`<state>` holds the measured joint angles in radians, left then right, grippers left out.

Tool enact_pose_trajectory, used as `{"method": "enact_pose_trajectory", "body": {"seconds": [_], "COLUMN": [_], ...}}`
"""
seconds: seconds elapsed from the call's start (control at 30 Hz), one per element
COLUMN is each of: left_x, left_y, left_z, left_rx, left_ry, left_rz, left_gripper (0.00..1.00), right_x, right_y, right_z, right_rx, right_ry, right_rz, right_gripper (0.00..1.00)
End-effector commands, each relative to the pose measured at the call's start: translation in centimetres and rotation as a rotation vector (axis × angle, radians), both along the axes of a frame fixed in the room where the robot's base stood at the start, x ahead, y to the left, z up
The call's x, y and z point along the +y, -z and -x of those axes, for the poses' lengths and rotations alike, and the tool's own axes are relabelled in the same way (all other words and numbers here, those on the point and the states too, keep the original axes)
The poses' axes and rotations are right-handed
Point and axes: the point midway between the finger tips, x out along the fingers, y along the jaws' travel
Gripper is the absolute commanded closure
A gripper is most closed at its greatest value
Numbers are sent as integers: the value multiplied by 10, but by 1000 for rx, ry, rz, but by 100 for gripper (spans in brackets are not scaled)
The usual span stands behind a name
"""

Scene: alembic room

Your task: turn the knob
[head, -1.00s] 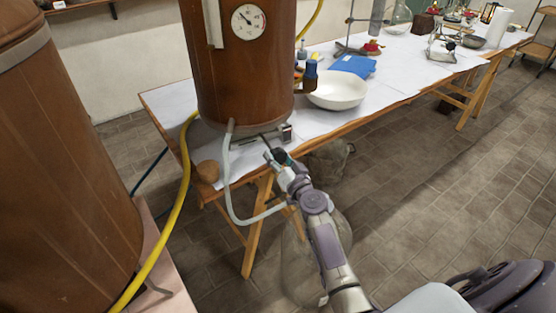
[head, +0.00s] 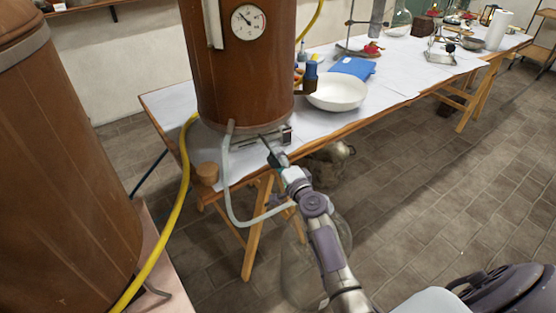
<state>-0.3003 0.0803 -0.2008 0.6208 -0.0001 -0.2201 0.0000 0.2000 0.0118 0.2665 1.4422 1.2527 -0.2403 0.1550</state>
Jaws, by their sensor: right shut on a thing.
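A copper-brown boiler vessel (head: 245,85) with a round dial gauge (head: 249,23) stands on the near end of the table. Under it is a low metal base unit (head: 255,140), with a small box-like end at its right. My right gripper (head: 268,151) reaches up to the front of this base at the table edge. Its fingers are shut on the knob there; the knob is too small and too covered by the fingers to make out. My left gripper is not in view.
A pale hose (head: 228,195) loops below the table to a glass flask behind my right arm. A yellow hose (head: 183,190) and a second brown vessel (head: 62,170) are at left.

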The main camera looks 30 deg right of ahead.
Motion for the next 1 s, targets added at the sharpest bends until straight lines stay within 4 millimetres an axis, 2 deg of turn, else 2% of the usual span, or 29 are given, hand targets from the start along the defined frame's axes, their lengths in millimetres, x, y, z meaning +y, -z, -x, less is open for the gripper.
{"method": "enact_pose_trajectory", "body": {"seconds": [1.0], "left_x": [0], "left_y": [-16], "left_z": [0], "left_rx": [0], "left_ry": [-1], "left_rz": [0], "left_gripper": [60], "right_x": [0], "right_y": [1], "right_z": [0], "right_rx": [-32], "right_ry": [2], "right_rz": [-954], "right_gripper": [74]}}
